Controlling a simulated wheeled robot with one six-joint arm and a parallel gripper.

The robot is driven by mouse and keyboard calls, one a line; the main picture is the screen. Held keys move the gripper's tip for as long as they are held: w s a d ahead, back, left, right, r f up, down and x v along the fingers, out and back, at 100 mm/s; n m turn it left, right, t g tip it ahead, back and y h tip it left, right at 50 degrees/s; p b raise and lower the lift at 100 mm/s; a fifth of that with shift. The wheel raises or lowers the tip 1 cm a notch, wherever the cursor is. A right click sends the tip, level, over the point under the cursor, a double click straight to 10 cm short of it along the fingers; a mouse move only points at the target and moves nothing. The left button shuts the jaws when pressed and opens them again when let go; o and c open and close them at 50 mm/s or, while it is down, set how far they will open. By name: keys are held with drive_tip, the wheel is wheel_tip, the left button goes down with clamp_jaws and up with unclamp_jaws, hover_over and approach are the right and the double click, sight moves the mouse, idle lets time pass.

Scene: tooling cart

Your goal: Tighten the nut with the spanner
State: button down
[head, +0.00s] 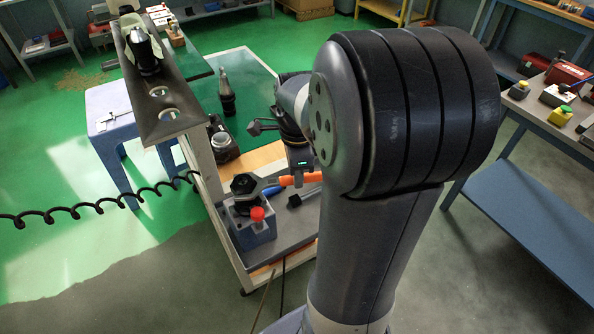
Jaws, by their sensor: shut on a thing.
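The dark hexagonal nut (244,184) sits on top of the blue block fixture (253,232), which stands on the cart top. My gripper (303,178) is shut on the spanner's handle, to the right of the nut, and partly hidden behind my own arm. The spanner's head is at the right side of the nut. I cannot tell whether its jaw is around the nut or only beside it.
A dark tool (304,196) lies on the cart right of the fixture. A tool holder (228,103) stands farther back. A raised metal rail (168,110) and a coiled cable (100,206) are at left.

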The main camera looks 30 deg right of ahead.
drive_tip(key=shift+s, duration=0.1)
drive_tip(key=shift+s+a+m, duration=0.25)
drive_tip(key=shift+s+m, duration=0.2)
drive_tip(key=shift+m, duration=0.15)
drive_tip(key=shift+s+a+m, duration=0.3)
drive_tip(key=shift+s+m, duration=0.3)
idle(0.4)
drive_tip(key=shift+s+a, duration=0.1)
drive_tip(key=shift+s, duration=0.15)
drive_tip(key=shift+s, duration=0.1)
